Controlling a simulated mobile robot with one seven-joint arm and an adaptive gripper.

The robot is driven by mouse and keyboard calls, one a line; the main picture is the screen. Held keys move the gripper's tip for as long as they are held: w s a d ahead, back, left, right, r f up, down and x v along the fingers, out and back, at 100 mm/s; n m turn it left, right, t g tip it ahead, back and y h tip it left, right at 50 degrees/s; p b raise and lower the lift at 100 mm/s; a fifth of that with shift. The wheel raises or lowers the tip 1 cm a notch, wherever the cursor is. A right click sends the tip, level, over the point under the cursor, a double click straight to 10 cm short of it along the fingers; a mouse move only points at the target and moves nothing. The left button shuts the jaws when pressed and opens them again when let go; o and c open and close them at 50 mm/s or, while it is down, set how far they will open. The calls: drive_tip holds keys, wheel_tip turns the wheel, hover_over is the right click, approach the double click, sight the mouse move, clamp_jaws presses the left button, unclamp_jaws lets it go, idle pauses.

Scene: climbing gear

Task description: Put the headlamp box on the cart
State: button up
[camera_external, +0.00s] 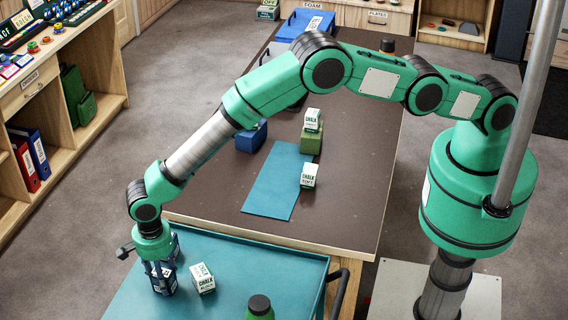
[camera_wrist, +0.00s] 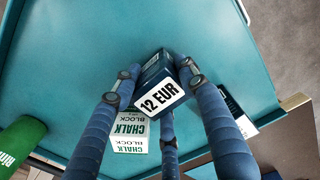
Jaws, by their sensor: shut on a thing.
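A dark blue box with a white "12 EUR" label, apparently the headlamp box (camera_wrist: 156,72), is between the fingers of my gripper (camera_wrist: 155,75) in the wrist view. In the external view the same box (camera_external: 161,288) is under my gripper (camera_external: 158,272), over the teal cart (camera_external: 245,262) near its left side. The fingers are shut on it and cover part of its sides. It is at or just above the cart's top; I cannot tell if it touches. The cart top also fills much of the wrist view (camera_wrist: 60,60).
A white and green chalk block (camera_external: 203,278) stands on the cart beside the held box. A green bottle (camera_external: 259,306) stands at the front. Another dark box with white print (camera_wrist: 237,112) is close on the other side. The brown table (camera_external: 345,200) lies behind the cart, holding more chalk blocks (camera_external: 309,176).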

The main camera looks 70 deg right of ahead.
drive_tip(key=shift+f, duration=0.15)
drive_tip(key=o, duration=1.2)
wheel_tip(320, 180, up, 12)
drive_tip(key=shift+r, duration=0.15)
idle(0.5)
